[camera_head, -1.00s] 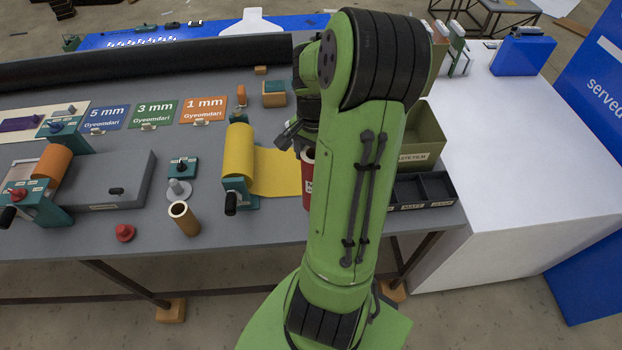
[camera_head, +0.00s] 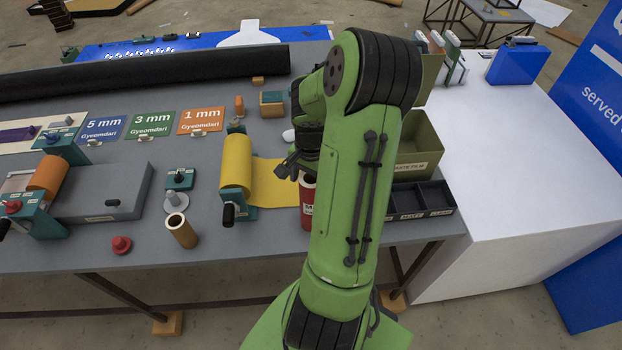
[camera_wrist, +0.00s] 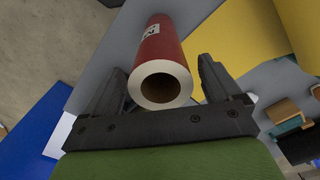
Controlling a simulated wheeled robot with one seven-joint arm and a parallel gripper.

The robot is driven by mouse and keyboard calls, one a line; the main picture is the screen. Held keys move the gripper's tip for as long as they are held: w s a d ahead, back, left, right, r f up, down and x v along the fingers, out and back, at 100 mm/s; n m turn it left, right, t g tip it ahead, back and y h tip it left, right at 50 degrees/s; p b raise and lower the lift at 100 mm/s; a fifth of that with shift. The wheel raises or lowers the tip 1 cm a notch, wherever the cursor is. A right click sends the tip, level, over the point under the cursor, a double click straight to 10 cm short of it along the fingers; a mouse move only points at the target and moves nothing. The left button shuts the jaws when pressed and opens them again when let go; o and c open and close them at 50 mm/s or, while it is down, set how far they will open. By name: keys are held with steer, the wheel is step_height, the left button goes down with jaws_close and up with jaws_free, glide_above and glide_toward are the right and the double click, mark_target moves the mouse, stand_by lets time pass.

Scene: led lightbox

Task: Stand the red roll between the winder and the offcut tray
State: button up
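The red roll (camera_head: 307,205), a hollow tube with a white label, is upright at the table's front, right of the winder (camera_head: 237,162) with its yellow film and left of the black offcut tray (camera_head: 448,211). My arm hides part of the gap between roll and tray. My gripper (camera_head: 290,168) is at the roll's upper end.
A brown tube (camera_head: 182,231) and a red knob (camera_head: 121,245) stand near the front edge, left of the winder. A green waste-film bin (camera_head: 420,143) is behind the tray. Yellow film lies right of the winder.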

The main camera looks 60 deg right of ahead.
steer(key=shift+r, duration=0.1)
step_height(320, 180, up, 12)
steer(key=p, duration=0.1)
steer(key=w+a+r+n+h, duration=0.1)
steer(key=w+a+r+n, duration=0.1)
steer(key=a+r+n, duration=0.3)
steer(key=s+a+r+n+t, duration=0.2)
steer(key=a+n, duration=0.3)
steer(key=a, duration=0.4)
steer(key=s+a+r+n+t, duration=0.2)
steer(key=a+n, duration=0.2)
steer(key=a, duration=0.6)
steer(key=s+a+f+n+t+y+b, duration=0.1)
steer(key=s+a+f+n+b, duration=0.1)
steer(key=f+b, duration=0.5)
steer(key=shift+s+a+f+n+t, duration=0.3)
steer(key=shift+s+f+n, duration=0.25)
steer(key=shift+s+n, duration=0.1)
